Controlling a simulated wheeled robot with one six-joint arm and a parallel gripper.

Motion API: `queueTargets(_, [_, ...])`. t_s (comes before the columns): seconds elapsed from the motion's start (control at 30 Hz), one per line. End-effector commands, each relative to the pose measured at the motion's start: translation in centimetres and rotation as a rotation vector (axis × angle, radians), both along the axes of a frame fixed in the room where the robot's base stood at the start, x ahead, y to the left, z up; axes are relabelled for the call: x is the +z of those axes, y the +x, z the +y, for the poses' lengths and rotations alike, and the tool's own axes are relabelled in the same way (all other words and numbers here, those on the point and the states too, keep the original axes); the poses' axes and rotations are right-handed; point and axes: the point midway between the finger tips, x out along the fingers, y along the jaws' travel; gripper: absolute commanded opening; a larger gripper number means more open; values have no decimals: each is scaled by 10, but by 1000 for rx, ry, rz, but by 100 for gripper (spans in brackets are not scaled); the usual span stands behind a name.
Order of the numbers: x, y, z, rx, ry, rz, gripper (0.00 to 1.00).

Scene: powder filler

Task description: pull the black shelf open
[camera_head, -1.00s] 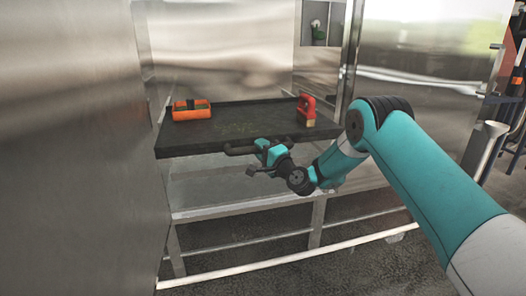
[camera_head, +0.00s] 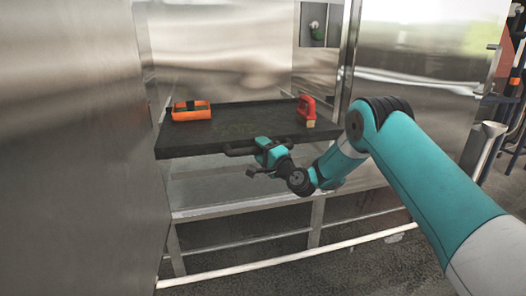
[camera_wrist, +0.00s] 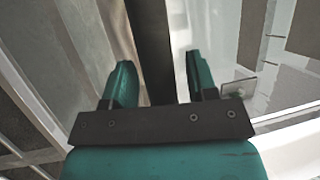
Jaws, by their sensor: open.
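The black shelf (camera_head: 240,122) sits in a steel cabinet, with a bar handle (camera_head: 238,150) along its front edge. My teal gripper (camera_head: 262,149) is at the middle of this handle, in front of the shelf. In the wrist view my gripper (camera_wrist: 158,68) is open, with one finger on each side of a dark bar (camera_wrist: 152,40) that looks like the handle. Gaps show between the bar and both fingers. The part of the handle behind my gripper is hidden in the head view.
An orange box (camera_head: 191,110) lies at the shelf's back left, and a red tool (camera_head: 307,108) stands at its right edge. A steel wall (camera_head: 70,150) rises close on the left. A steel frame (camera_head: 245,210) is below the shelf. The middle of the shelf is bare.

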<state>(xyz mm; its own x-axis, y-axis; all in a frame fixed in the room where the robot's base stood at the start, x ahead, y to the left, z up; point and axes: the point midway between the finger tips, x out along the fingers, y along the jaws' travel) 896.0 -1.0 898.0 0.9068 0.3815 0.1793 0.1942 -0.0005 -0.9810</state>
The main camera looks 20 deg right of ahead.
Motion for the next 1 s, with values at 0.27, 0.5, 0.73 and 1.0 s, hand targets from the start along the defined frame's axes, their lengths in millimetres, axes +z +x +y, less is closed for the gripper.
queueTargets(0.27, [-8,-20,-9,1,1,4,53])
queueTargets(0.5, [-22,-63,-27,-2,1,3,53])
queueTargets(0.73, [-25,-89,-39,-2,1,-3,53])
queueTargets(1.0, [-31,-114,-49,-3,0,-3,53])
